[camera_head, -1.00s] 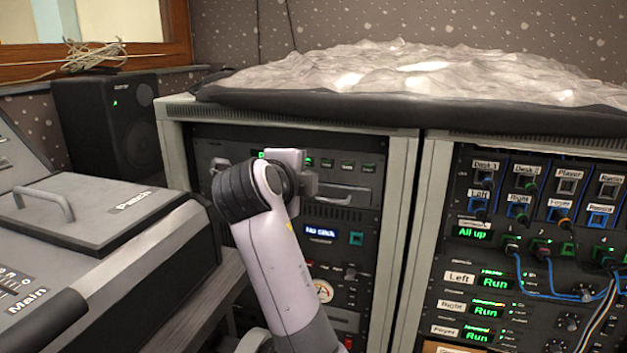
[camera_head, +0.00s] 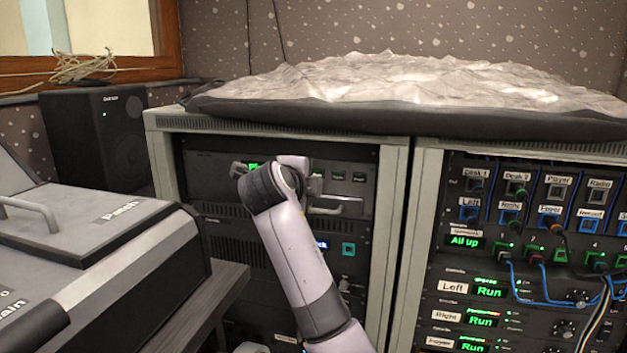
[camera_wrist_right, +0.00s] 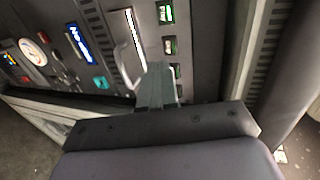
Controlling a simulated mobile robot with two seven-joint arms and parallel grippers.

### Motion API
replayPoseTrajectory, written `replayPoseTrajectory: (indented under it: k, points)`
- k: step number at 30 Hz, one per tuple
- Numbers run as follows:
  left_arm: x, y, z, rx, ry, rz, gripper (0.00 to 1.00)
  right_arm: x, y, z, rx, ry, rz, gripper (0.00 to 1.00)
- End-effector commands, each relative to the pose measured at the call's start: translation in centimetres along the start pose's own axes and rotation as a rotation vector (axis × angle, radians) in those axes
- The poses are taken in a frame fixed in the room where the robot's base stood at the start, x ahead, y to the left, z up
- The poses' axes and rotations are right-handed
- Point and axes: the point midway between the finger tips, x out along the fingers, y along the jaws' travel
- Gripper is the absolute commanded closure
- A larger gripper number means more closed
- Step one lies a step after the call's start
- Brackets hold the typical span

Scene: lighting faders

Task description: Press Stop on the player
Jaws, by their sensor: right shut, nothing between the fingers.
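The player (camera_head: 213,172) is the dark unit at the top of the left rack. Its green display (camera_head: 254,167) is partly behind my right arm. Small green-lit buttons (camera_head: 347,177) run along its right half; their labels are too small to read. In the right wrist view, several of these buttons (camera_wrist_right: 169,45) show in a column near the fingers. My right gripper (camera_wrist_right: 156,78) is shut and empty in front of the panel, beside the lower buttons in that view. I cannot tell whether its tip touches one. In the head view, my wrist hides the fingertips. My left gripper is out of view.
A pale handle (camera_wrist_right: 128,65) sticks out of the panel close to the fingers. The rack's pale side post (camera_head: 387,215) stands right of the player. A second rack with patch cables (camera_head: 545,295) is farther right. A console (camera_head: 100,270) stands at the left.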

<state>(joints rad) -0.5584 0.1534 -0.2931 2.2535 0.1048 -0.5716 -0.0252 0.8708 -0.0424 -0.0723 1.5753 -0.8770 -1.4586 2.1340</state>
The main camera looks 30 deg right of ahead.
Motion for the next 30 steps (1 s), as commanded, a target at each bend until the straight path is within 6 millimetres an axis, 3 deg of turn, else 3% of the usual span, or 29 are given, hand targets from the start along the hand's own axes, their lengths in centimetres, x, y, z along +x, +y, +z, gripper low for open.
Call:
replayPoseTrajectory:
  k: [3,9,30]
  points:
    - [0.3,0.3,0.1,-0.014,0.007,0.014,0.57,2.3,-0.3,-0.1,0.000,0.003,-0.002,1.00]
    - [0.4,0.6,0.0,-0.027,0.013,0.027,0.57,4.3,-1.0,0.0,0.001,0.000,-0.001,1.00]
    - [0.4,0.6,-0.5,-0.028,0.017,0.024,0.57,6.0,-1.6,0.0,0.002,0.000,0.002,1.00]
